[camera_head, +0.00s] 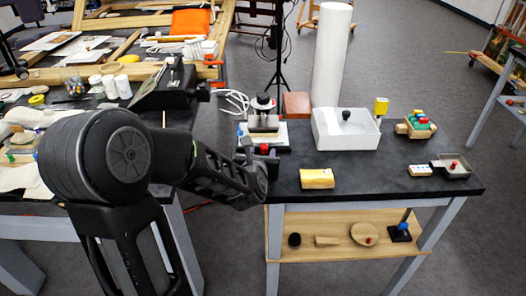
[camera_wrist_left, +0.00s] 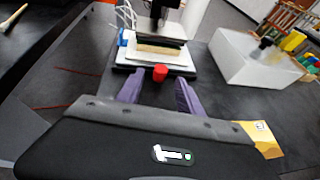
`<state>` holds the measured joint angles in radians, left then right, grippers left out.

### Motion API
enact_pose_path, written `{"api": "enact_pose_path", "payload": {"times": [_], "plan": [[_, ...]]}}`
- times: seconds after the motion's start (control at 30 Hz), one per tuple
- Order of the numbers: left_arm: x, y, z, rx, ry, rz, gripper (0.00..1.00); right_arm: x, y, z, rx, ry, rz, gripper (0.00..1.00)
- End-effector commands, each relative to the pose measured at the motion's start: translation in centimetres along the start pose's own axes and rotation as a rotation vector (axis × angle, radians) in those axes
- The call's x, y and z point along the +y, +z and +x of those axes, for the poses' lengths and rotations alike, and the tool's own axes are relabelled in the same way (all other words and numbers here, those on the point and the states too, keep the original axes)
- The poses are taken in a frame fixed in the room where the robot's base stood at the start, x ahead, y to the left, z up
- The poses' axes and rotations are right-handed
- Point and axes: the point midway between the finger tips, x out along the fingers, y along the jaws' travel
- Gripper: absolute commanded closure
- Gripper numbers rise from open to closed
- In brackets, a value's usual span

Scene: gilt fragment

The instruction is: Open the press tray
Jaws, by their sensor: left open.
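The press (camera_head: 263,112) stands at the left back of the dark table, with its tray on the near side. It also shows at the top of the left wrist view (camera_wrist_left: 160,40). A red knob (camera_wrist_left: 160,73) sits at the front of the press tray (camera_wrist_left: 155,59); it shows as a small red spot in the head view (camera_head: 263,149). My left gripper (camera_head: 260,156) is in front of the press. In the left wrist view its two purple fingers (camera_wrist_left: 158,92) are apart, with the knob at or just beyond their tips. No contact is visible. My right gripper is out of view.
A white bin (camera_head: 345,130) stands right of the press. A yellow block (camera_head: 317,179) lies near the table's front edge, right of my gripper. A wooden holder with colored pieces (camera_head: 416,127) and a grey pan (camera_head: 452,166) are farther right. The middle of the table is clear.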

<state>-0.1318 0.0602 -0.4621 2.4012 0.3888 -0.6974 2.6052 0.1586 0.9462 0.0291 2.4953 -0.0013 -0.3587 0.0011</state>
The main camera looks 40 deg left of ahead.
Motion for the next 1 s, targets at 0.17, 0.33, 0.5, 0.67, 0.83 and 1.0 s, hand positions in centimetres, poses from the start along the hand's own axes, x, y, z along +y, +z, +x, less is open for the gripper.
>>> {"api": "enact_pose_path", "payload": {"times": [0.17, 0.33, 0.5, 0.67, 0.83, 1.0], "plan": [[0.0, 0.0, 2.3, 0.001, 0.001, 0.002, 0.57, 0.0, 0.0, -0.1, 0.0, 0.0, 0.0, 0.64], [0.0, 0.0, 2.9, 0.001, 0.0, 0.001, 0.57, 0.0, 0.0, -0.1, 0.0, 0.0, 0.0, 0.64], [0.0, 0.0, 2.9, 0.0, 0.0, 0.0, 0.57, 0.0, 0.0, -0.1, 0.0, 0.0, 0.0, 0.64], [0.0, 0.0, 2.9, 0.0, 0.0, 0.0, 0.67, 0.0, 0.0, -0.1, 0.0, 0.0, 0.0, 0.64], [0.0, 0.0, 2.9, 0.0, 0.0, 0.0, 0.81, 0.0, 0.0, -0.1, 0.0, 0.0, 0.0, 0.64], [0.0, 0.0, 2.9, 0.0, 0.0, 0.0, 0.95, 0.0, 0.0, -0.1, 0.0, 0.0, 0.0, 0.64]]}}
